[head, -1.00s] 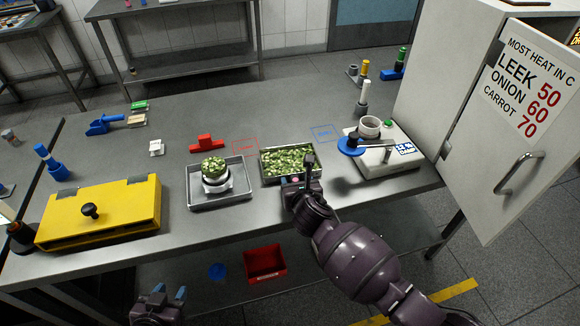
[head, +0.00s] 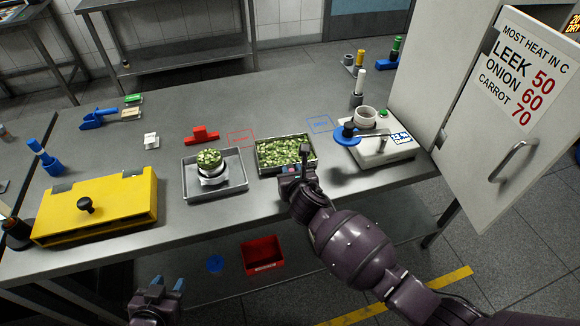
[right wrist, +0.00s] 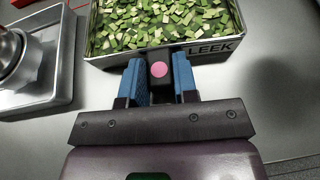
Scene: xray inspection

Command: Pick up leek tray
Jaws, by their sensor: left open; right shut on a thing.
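The leek tray (head: 285,153) is a metal tray full of chopped green pieces on the steel table. In the right wrist view the tray (right wrist: 115,58) has "LEEK" printed on its near wall. My right gripper (head: 298,168) is at the middle of the tray's near side. In the right wrist view its blue fingers (right wrist: 158,75) are shut on a dark tab with a pink dot at that wall. Whether the tray is clear of the table cannot be told. My left gripper (head: 158,286) is open and empty, low in front of the table.
Left of the leek tray stands a grey tray (head: 190,190) with a cup of green pieces. A white device (head: 385,150) with a blue disc stands to the right, near the open cabinet door (head: 510,140). A yellow box (head: 120,205) is at left.

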